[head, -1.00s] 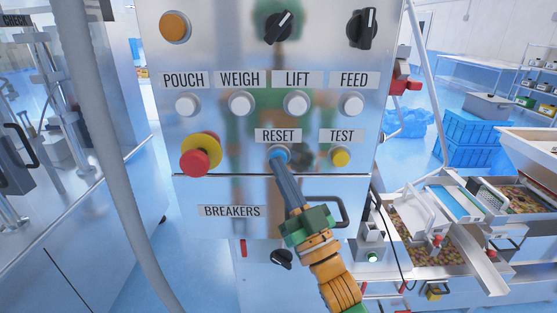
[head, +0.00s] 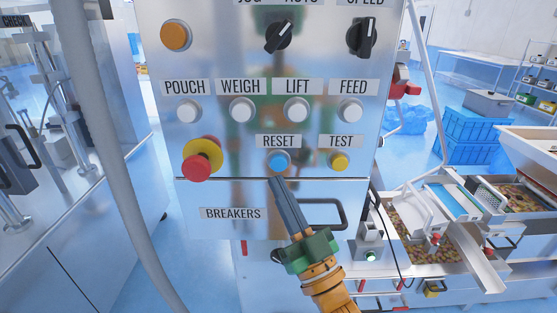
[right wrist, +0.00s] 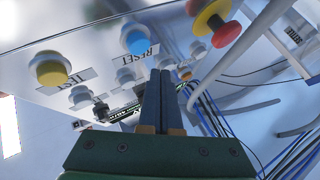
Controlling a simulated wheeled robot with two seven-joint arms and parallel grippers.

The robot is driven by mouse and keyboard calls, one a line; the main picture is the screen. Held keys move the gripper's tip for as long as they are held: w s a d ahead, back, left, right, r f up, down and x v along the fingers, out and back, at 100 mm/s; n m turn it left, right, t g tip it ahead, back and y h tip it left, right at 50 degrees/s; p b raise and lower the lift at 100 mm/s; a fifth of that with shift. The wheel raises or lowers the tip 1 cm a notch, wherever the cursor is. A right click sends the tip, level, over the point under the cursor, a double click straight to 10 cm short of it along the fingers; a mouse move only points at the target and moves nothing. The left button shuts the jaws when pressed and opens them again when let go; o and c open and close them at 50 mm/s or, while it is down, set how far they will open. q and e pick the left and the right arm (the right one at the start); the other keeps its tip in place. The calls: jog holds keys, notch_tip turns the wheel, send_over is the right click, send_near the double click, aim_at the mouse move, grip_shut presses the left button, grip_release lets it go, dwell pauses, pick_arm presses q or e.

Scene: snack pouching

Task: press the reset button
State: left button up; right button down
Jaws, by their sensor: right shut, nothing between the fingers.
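The blue reset button (head: 278,162) sits in a pale ring under the RESET label (head: 278,141) on the metal control panel. It also shows in the right wrist view (right wrist: 137,40), uncovered. My right gripper (head: 276,181) is shut and empty, with its tips just below the button in the head view. In the right wrist view the shut fingers (right wrist: 160,73) end apart from the button, with a gap in the picture. My left gripper is not in view.
A yellow test button (head: 340,162) is to the right and a red emergency stop (head: 197,168) to the left. White buttons (head: 241,110) line the row above. A dark handle (head: 338,216) sticks out below right. A grey hose (head: 110,150) hangs at left.

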jog(key=s, duration=0.2)
jog(key=shift+s+p, duration=0.3)
dwell(0.4)
